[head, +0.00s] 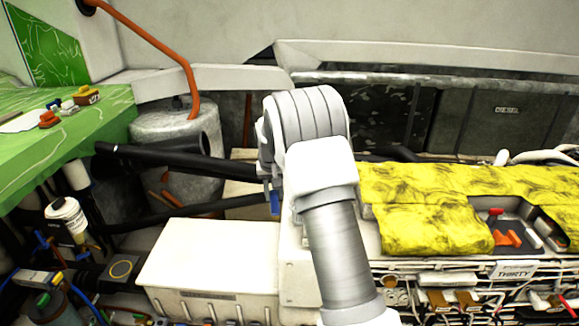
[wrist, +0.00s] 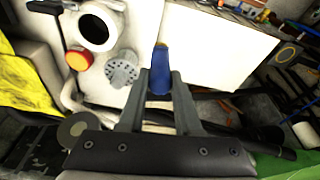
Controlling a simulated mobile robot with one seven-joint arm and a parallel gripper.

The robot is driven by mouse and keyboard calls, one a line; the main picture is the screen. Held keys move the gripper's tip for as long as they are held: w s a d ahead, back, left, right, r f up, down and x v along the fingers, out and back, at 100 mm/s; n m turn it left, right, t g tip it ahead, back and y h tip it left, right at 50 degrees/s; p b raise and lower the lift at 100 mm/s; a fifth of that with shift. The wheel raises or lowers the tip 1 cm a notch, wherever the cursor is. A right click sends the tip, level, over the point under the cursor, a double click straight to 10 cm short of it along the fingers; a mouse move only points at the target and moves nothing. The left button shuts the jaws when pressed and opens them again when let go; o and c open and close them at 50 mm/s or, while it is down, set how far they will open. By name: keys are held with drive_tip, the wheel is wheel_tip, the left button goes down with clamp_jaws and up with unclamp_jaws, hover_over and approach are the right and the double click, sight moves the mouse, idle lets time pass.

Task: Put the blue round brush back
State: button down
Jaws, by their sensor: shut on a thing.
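The blue round brush (wrist: 160,78) is between the two fingers of my gripper (wrist: 159,95) in the wrist view. Its blue body has a yellowish tip at the top. My gripper is shut on it. In the head view my arm hides most of the gripper; a small blue part, seemingly the brush (head: 274,203), shows at the arm's left edge, near the white box's (head: 205,255) back right corner. In the wrist view the brush appears over the white surfaces, next to a grey perforated disc (wrist: 122,69). I cannot tell its height above them.
A yellow cloth (head: 430,215) lies on the machinery at right. A green table (head: 75,135) with small items stands at left. Black pipes (head: 165,158) run behind the white box. In the wrist view a round white-rimmed opening (wrist: 92,30) and a red-yellow knob (wrist: 79,61) lie left of the brush.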

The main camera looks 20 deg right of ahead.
drive_tip(key=w+d+r+m+g+p, duration=0.1)
drive_tip(key=w+d+r+p, duration=0.2)
drive_tip(key=d, duration=0.3)
drive_tip(key=shift+w+d+m, duration=0.25)
drive_tip(key=shift+w+m, duration=0.15)
drive_tip(key=shift+w, duration=0.35)
wheel_tip(320, 180, down, 13)
drive_tip(key=b, duration=0.8)
drive_tip(key=shift+f, duration=0.15)
idle(0.4)
drive_tip(key=shift+f, duration=0.25)
idle(0.7)
drive_tip(key=c, duration=0.5)
unclamp_jaws()
